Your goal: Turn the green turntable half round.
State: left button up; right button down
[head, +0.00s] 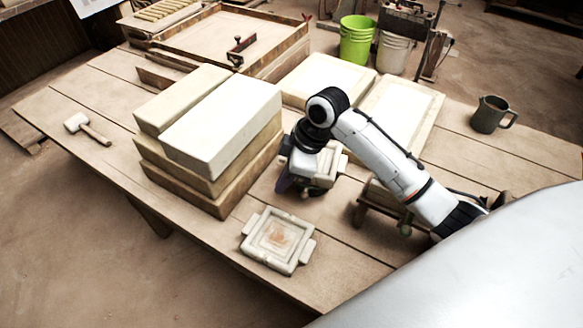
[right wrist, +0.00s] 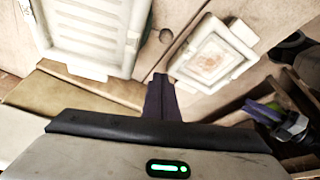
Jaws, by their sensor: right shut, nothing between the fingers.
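The green turntable (right wrist: 147,36) shows only as a thin dark green edge in the right wrist view. A pale ribbed mould (right wrist: 90,30) with side lugs sits over it and hides the rest. In the head view this mould (head: 326,180) is partly covered by my right wrist, and I cannot make out the turntable's green there. My right gripper (head: 284,184) points down at the mould's left side. In the right wrist view its dark fingers (right wrist: 161,82) are together and empty, just beside the mould's corner; I cannot tell whether they touch anything. My left gripper is not in the head view.
A square pale mould (head: 278,240) with a reddish middle lies near the table's front edge. Stacked pale blocks (head: 222,130) stand left of my gripper. Flat pale boards (head: 325,80) lie behind. A mallet (head: 88,128) and a dark mug (head: 492,114) are farther off.

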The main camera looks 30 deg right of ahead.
jog(key=s+d, duration=0.1)
jog(key=d+f, duration=0.1)
jog(key=shift+s+d+f+p, duration=0.3)
jog(key=shift+s+d+p, duration=0.05)
jog(key=shift+s+p, duration=0.05)
jog(key=shift+d, duration=0.15)
jog(key=shift+f, duration=0.1)
